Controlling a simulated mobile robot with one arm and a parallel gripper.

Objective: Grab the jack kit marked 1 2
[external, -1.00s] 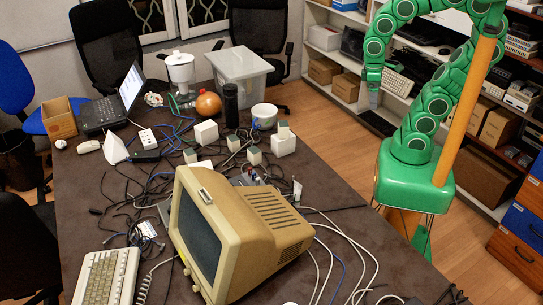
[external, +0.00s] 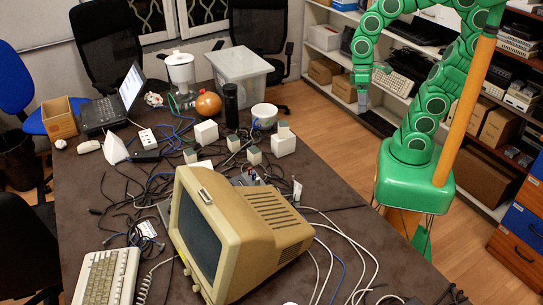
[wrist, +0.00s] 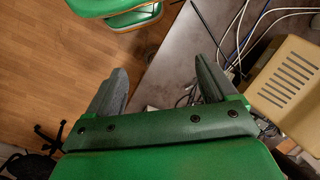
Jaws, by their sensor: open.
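Several small pale blocks that may be jack kits stand among cables on the dark table (external: 330,205) in the external view. They include a white one (external: 206,132), a white one with a grey-topped piece on it (external: 284,143) and a small grey-topped one (external: 254,156). No marking is readable, so I cannot tell which is 1 2. My gripper (external: 362,102) hangs to the right of the table, well apart from the blocks. In the wrist view my gripper (wrist: 162,85) has its fingers apart with nothing between them.
A beige monitor (external: 235,230) and a keyboard (external: 106,277) occupy the near table. A white tub (external: 264,115), dark cylinder (external: 231,103), orange ball (external: 208,104) and clear bin (external: 240,70) stand farther back. Shelves (external: 345,88) line the right wall.

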